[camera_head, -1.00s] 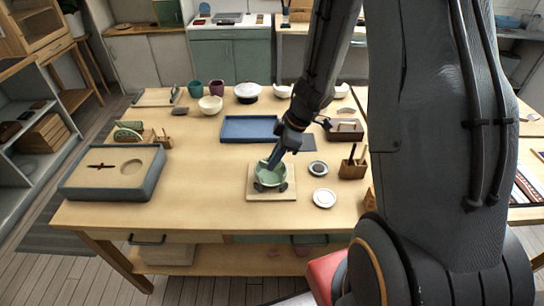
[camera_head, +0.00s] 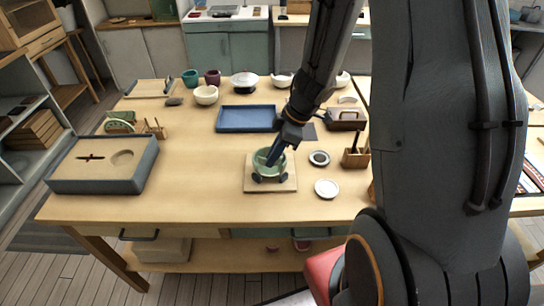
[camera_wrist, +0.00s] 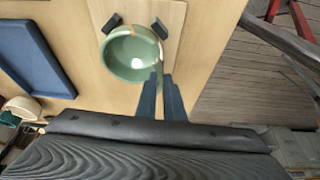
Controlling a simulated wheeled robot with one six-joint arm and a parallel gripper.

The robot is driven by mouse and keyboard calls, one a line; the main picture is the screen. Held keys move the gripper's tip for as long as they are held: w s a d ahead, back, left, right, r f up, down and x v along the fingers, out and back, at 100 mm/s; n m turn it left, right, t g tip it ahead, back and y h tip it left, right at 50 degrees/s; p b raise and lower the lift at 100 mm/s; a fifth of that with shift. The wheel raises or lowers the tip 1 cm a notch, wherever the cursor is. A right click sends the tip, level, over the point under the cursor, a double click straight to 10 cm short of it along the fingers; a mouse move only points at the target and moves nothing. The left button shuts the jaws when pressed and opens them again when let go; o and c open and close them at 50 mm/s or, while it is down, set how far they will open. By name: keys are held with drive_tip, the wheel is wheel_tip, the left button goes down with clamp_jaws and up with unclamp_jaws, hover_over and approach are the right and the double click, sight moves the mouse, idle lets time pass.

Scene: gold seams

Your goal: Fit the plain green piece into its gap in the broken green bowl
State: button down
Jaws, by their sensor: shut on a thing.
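The broken green bowl (camera_head: 262,172) stands on a pale square board (camera_head: 284,186) at the table's front middle, held between small dark supports. In the wrist view the bowl (camera_wrist: 122,64) opens toward the camera, with a pale, brownish stretch along its right rim. My gripper (camera_head: 271,161) reaches down to the bowl's rim. In the wrist view its blue fingers (camera_wrist: 162,82) are close together at the bowl's lower right edge. They are shut on the green piece, which is mostly hidden between the fingertips; I cannot tell whether it is seated in the gap.
A blue tray (camera_head: 247,130) lies behind the bowl. A white dish (camera_head: 326,188), a small dark-centred dish (camera_head: 319,158) and a wooden tool holder (camera_head: 356,158) stand to the right. A grey box with a cutout insert (camera_head: 60,184) sits at left. Table between box and board is clear.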

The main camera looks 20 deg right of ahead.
drive_tip(key=shift+f, duration=1.65)
drive_tip(key=shift+d+p, duration=0.1)
drive_tip(key=shift+p, duration=2.6)
idle(1.6)
drive_tip(key=shift+f, duration=0.3)
idle(0.8)
drive_tip(key=shift+p, duration=0.75)
